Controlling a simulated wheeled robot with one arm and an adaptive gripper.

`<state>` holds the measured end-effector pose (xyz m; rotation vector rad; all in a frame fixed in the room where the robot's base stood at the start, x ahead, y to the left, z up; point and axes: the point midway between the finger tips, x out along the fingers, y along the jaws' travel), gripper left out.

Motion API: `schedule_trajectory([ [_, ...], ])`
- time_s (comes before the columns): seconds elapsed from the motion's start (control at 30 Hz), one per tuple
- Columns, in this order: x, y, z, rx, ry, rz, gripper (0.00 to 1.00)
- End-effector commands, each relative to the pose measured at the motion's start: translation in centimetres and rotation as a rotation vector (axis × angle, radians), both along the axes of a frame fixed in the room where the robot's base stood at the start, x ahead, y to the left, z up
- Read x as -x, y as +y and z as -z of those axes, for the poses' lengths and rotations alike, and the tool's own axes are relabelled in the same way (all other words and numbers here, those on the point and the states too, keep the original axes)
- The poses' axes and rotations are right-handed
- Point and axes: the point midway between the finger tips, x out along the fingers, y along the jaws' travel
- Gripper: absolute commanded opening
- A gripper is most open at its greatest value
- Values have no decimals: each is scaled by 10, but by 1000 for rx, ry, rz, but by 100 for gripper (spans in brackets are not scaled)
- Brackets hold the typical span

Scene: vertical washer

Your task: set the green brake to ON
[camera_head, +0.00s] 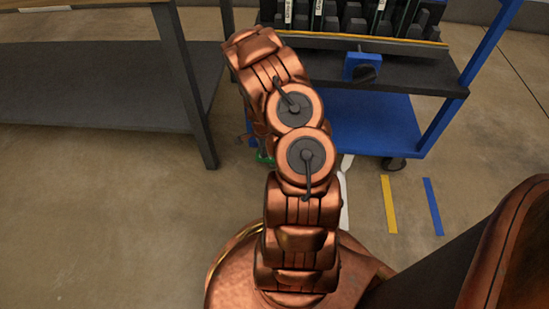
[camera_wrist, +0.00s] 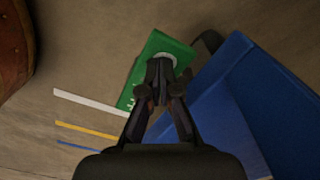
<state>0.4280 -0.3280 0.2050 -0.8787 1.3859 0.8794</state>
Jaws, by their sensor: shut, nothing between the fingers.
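The green brake (camera_wrist: 172,44) is a flat green plate at the top middle of the wrist view, beside the blue cart. It has a pale round spot near its far end and small white marks near its lower left end. My gripper (camera_wrist: 161,68) is shut and empty, its fingertips overlapping the plate at the pale spot. I cannot tell whether they touch it. In the head view only a sliver of the green brake (camera_head: 264,158) shows beside my copper arm, which hides the rest.
The blue cart (camera_head: 372,122) stands at the back right on dark wheels, with a dark upper shelf carrying a rack. A dark table (camera_head: 100,90) stands at the left.

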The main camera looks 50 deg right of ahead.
Motion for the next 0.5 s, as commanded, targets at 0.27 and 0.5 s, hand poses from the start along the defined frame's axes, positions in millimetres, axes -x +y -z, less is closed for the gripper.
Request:
schedule_trajectory([
  [0.27,1,0,4,0,1,0,0],
  [0.5,0,0,7,0,1,0,0],
])
